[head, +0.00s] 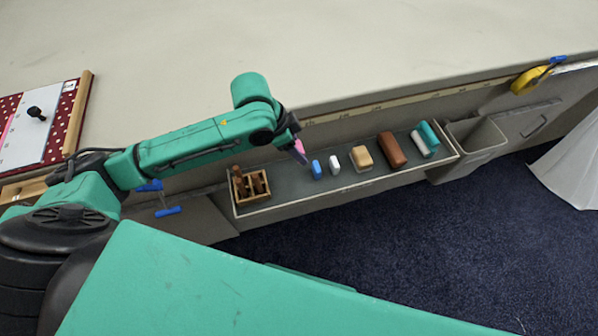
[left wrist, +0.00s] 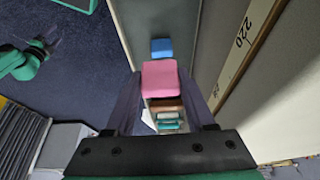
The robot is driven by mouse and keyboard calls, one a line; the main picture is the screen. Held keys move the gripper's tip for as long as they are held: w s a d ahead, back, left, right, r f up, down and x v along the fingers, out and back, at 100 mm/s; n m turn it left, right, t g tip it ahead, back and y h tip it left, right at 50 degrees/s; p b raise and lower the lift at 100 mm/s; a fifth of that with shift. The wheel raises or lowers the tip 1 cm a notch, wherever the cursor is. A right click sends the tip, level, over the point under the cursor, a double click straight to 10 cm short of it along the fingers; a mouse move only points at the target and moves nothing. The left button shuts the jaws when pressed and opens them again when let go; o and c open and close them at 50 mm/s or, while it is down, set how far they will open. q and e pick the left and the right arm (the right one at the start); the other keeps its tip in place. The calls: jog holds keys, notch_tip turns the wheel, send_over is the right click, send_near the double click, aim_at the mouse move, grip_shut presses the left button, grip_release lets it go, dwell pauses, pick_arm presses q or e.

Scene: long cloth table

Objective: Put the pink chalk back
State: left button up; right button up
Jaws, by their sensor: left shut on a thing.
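My left gripper (head: 299,153) points down at the long grey tray (head: 283,188) along the table's side. It is shut on the pink chalk (head: 298,145), a pink block that shows between the dark fingers in the left wrist view (left wrist: 160,79). The blue chalk (head: 316,169) stands in the tray just right of the gripper; in the left wrist view it lies just beyond the pink one (left wrist: 161,47). The white chalk (head: 335,162) stands further right. I cannot tell whether the pink chalk touches the tray floor.
The tray also holds a divided wooden box (head: 251,187) at left, a tan block (head: 361,157), a brown block (head: 391,151) and a teal-and-white item (head: 428,137). A grey bin (head: 475,141) hangs at the right end. A ruler strip (head: 390,104) runs above.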

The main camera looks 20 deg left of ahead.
aim_at(303, 178)
pick_arm(q)
notch_tip(303, 178, down, 13)
jog(key=shift+w+r+b, duration=0.1)
jog(key=shift+w+b, duration=0.05)
jog(key=shift+b, duration=0.2)
pick_arm(e)
jog(key=shift+w+d+f, duration=0.25)
jog(key=shift+w+f, duration=0.15)
pick_arm(q)
jog(key=o, duration=1.2)
jog(key=p+v, duration=0.1)
jog(key=v, duration=1.1)
pick_arm(e)
jog(key=shift+r, duration=0.6)
